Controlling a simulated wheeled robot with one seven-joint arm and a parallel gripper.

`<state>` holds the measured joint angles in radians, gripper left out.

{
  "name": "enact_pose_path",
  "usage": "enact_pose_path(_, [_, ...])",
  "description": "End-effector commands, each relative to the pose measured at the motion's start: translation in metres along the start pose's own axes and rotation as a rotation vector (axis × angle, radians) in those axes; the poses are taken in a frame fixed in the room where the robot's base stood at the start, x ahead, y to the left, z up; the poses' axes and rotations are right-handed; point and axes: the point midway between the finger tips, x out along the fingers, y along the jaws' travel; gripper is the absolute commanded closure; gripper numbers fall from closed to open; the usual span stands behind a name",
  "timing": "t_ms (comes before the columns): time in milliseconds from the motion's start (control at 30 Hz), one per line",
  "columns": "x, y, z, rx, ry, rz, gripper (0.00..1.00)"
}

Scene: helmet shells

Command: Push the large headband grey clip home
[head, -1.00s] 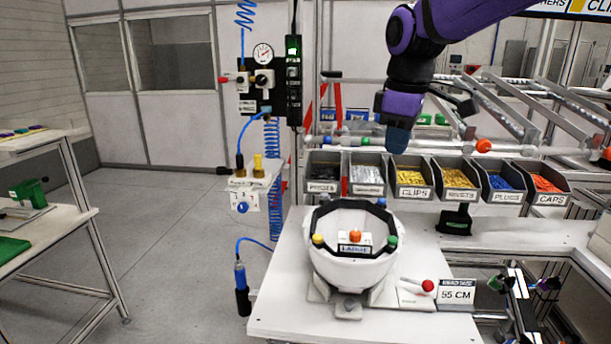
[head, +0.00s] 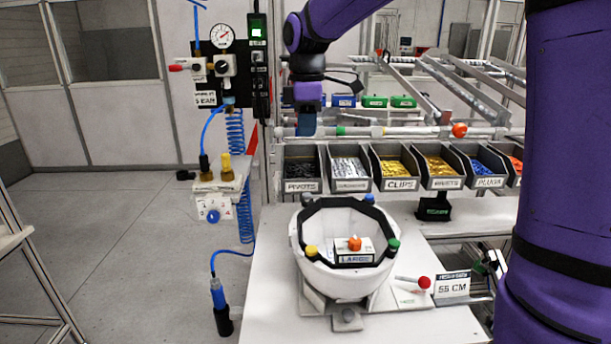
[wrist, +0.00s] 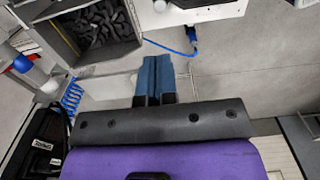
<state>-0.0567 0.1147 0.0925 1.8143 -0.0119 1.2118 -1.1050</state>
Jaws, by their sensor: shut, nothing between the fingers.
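A white helmet shell (head: 345,284) sits open side up in a fixture on the table, with a black headband (head: 312,218) around its inside rim. A dull, bluish-grey clip (head: 307,199) is at the headband's back left; I cannot tell how far in it sits. Other clips are blue (head: 369,199) at back right, yellow (head: 311,251) at front left and green (head: 394,244) at front right. A block marked LARGE (head: 354,257) with an orange knob is inside. My gripper (head: 306,126) is shut and empty, high behind the shell; its blue fingers touch in the wrist view (wrist: 154,78).
Labelled parts bins (head: 400,184) stand in a row behind the shell. A gauge panel and tool holder (head: 220,184) with blue hoses hang to the left. A red-knobbed lever (head: 423,282) and a 55 CM sign (head: 453,284) are right of the shell.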

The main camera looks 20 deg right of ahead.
Motion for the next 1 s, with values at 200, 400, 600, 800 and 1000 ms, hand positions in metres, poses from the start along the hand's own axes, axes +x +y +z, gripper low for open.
enact_pose_path(200, [0.022,-0.001,0.0,0.001,-0.002,-0.004,1.0])
enact_pose_path(400, [0.059,-0.001,0.0,0.001,-0.002,-0.004,1.0])
enact_pose_path(600, [0.096,-0.001,0.0,0.001,-0.002,-0.003,1.0])
enact_pose_path(800, [0.124,-0.001,0.0,0.001,-0.002,-0.003,1.0])
enact_pose_path(1000, [0.137,0.0,0.0,0.001,0.0,0.0,1.0])
